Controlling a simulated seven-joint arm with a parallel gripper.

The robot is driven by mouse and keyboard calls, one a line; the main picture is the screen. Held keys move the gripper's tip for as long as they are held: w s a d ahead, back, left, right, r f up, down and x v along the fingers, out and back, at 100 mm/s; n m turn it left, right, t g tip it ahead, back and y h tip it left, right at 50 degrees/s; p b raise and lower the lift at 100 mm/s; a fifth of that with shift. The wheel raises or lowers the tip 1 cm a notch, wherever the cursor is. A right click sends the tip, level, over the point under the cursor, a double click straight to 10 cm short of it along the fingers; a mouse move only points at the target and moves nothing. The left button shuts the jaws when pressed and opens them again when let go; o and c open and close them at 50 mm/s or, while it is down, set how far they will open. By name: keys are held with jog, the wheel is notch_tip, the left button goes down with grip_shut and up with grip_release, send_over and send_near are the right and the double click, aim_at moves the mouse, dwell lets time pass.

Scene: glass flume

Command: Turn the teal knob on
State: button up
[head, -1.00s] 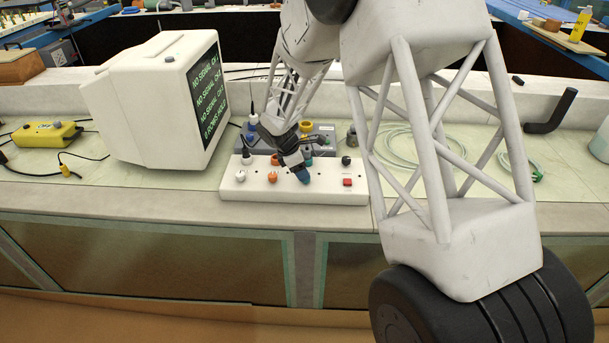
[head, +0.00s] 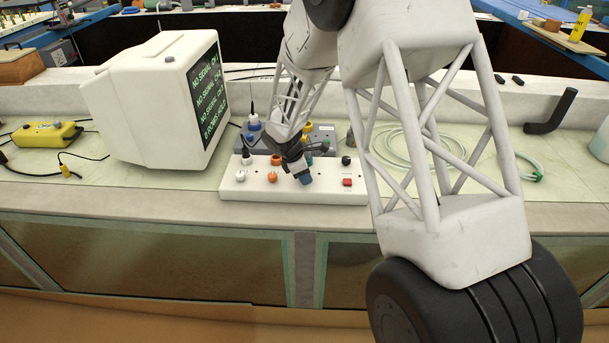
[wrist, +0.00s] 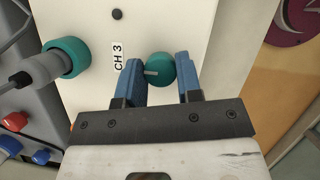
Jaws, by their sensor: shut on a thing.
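The teal knob (wrist: 161,70) is on a white panel box (wrist: 183,22), beside a "CH 3" label, in the wrist view. Its pale pointer line faces left there. My gripper (wrist: 158,67) has its two blue fingers on either side of the knob and is shut on it. In the head view my gripper (head: 306,181) reaches down onto the front of the white box (head: 255,190), right of the orange knob (head: 272,178) and white knob (head: 240,175). It hides the teal knob there.
A teal socket (wrist: 70,55) with a grey plug is close left of the knob in the wrist view. A red switch (head: 347,182) and black knob (head: 346,160) are to the right. A monitor (head: 150,100) stands left, and a coiled hose (head: 405,145) lies behind my arm.

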jog(key=shift+m, duration=0.4)
jog(key=m+g, duration=0.2)
jog(key=m, duration=0.2)
jog(key=shift+w, duration=0.1)
jog(key=m+g, duration=0.1)
jog(key=m, duration=0.2)
jog(key=shift+m+y, duration=0.3)
jog(key=shift+m, duration=0.1)
jog(key=m, duration=0.2)
jog(key=m+g+y, duration=0.1)
jog(key=m, duration=0.1)
jog(key=shift+w+g, duration=0.15)
jog(key=shift+g, duration=0.15)
jog(key=m, duration=0.2)
jog(key=m+y, duration=0.1)
jog(key=m, duration=0.2)
jog(key=shift+d+g+y, duration=0.15)
jog(key=shift+g+y, duration=0.15)
jog(key=shift+g, duration=0.1)
jog(key=shift+m, duration=0.3)
jog(key=o, duration=0.9)
jog(key=shift+o, duration=0.2)
